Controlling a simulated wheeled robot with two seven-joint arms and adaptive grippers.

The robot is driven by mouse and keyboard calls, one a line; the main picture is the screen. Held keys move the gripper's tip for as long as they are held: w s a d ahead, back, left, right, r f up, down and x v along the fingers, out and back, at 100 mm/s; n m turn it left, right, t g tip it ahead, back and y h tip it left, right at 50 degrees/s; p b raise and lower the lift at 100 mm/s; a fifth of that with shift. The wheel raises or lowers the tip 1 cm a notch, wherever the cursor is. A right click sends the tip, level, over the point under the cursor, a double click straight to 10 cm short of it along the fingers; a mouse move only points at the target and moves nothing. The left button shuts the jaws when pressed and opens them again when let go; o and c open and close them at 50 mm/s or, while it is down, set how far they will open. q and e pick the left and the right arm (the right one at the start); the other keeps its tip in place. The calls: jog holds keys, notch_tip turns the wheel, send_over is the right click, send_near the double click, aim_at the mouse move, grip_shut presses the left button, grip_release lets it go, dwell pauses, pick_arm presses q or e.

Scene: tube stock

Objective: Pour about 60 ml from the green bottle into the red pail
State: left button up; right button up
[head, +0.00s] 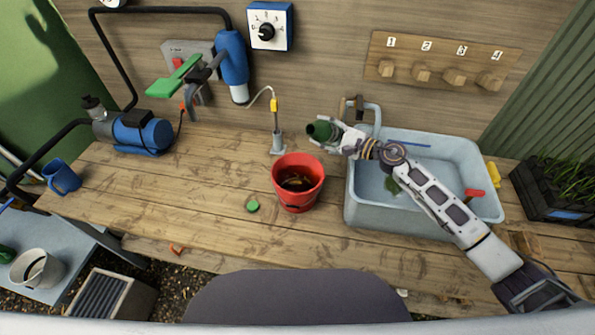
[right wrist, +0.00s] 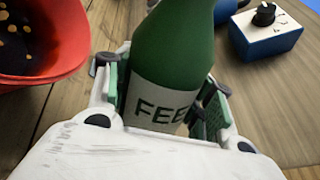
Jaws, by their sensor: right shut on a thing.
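The red pail (head: 290,205) stands on the wooden bench, left of the sink; its dark inside shows yellowish-brown patches. Its rim also shows at the upper left in the right wrist view (right wrist: 70,62). My right gripper (head: 338,137) is shut on the green bottle (head: 319,131), up and to the right of the pail and apart from it. In the right wrist view the bottle (right wrist: 172,50) sits between both fingers, with a white label reading "FEE". Its mouth is out of that view, and I cannot tell its exact tilt. No liquid stream shows. My left gripper is not in view.
A small green disc (head: 252,206), like a cap, lies left of the pail. A thin spout (head: 277,140) stands behind the pail. The grey-blue sink (head: 375,216) is under my right arm. A blue mug (head: 62,176) and blue pump (head: 145,135) are at left.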

jog(key=shift+s+a+r+m, duration=0.15)
jog(key=shift+s+a+m, duration=0.05)
jog(key=shift+m, duration=0.4)
jog(key=shift+s+a+r+m, duration=0.15)
jog(key=shift+a+m, duration=0.05)
jog(key=shift+m, duration=0.4)
jog(key=shift+w+r+m+y, duration=0.1)
jog(key=shift+r+m+y, duration=0.2)
jog(key=shift+m, duration=0.6)
jog(key=shift+w+f+m+b, duration=0.1)
jog(key=shift+f+m+b, duration=0.25)
jog(key=shift+m+b, duration=0.35)
jog(key=shift+f+m+y, duration=0.1)
jog(key=shift+m+y, duration=0.2)
jog(key=shift+m, duration=0.8)
jog(key=shift+r+m+p, duration=0.35)
jog(key=shift+r+m, duration=0.2)
jog(key=shift+m, duration=0.35)
